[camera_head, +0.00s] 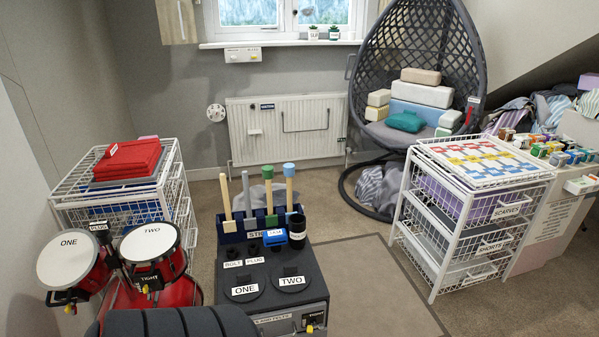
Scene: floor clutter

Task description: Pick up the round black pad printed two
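The round black pad labelled TWO (291,281) lies flat on the dark top of a low box unit (315,262) at the bottom centre. It has a white label and a small black raised piece on it. A matching round black pad labelled ONE (244,291) lies just left of it, close beside it. Nothing covers the TWO pad. Neither of my grippers shows in the head view.
Behind the pads stand a blue rack (262,221) with upright sticks, a blue block (297,226) and a black cylinder (297,240). Red drums (153,254) stand left, a white wire drawer unit (452,248) right. Carpet right of the box is clear.

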